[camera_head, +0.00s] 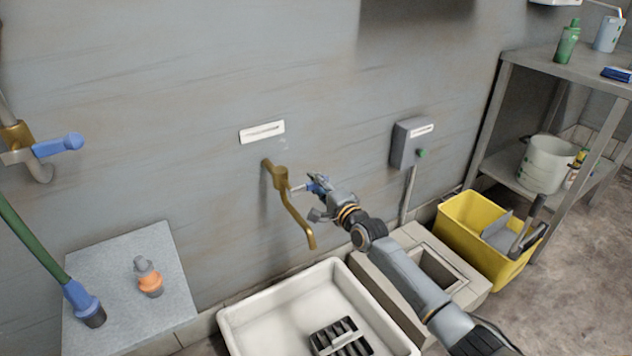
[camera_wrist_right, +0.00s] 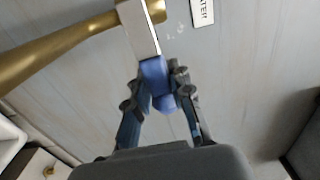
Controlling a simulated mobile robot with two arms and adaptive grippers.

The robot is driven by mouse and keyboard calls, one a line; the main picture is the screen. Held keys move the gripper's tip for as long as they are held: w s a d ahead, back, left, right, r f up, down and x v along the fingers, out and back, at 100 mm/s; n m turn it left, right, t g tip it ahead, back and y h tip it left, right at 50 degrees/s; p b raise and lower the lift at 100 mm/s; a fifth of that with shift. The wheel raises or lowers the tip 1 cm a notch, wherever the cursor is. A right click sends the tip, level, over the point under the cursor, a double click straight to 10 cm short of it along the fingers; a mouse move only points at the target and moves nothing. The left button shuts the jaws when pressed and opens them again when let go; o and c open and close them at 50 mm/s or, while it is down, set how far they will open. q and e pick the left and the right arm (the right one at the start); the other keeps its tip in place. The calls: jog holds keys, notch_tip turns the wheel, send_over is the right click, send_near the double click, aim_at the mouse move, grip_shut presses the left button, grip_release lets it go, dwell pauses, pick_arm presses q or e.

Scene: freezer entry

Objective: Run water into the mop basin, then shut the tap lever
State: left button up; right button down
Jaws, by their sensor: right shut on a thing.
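The brass tap (camera_head: 282,178) sticks out of the wall, its spout (camera_head: 300,222) slanting down over the white mop basin (camera_head: 232,318). My right gripper (camera_head: 318,187) is at the tap's lever. In the right wrist view my right gripper (camera_wrist_right: 162,100) is shut on the blue grip of the tap lever (camera_wrist_right: 155,72). The lever's pale metal arm (camera_wrist_right: 138,28) runs from the grip to the brass body. No water shows below the spout. A dark slotted block (camera_head: 340,338) lies in the basin. My left gripper is not in view.
A grey box (camera_head: 412,143) with a green button is on the wall to the right. A yellow bucket (camera_head: 470,212) and a metal shelf (camera_head: 570,70) stand farther right. At left are another blue-handled valve (camera_head: 58,146), a green hose (camera_head: 30,238) and a grey slab (camera_head: 110,262) with an orange-and-grey fitting.

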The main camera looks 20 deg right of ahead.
jog(key=shift+f+m, duration=0.2)
jog(key=shift+m, duration=0.1)
jog(key=c, duration=1.2)
grip_release()
jog(key=shift+o, duration=0.2)
jog(key=s+d, duration=0.1)
jog(key=s, duration=1.1)
jog(key=shift+d, duration=0.35)
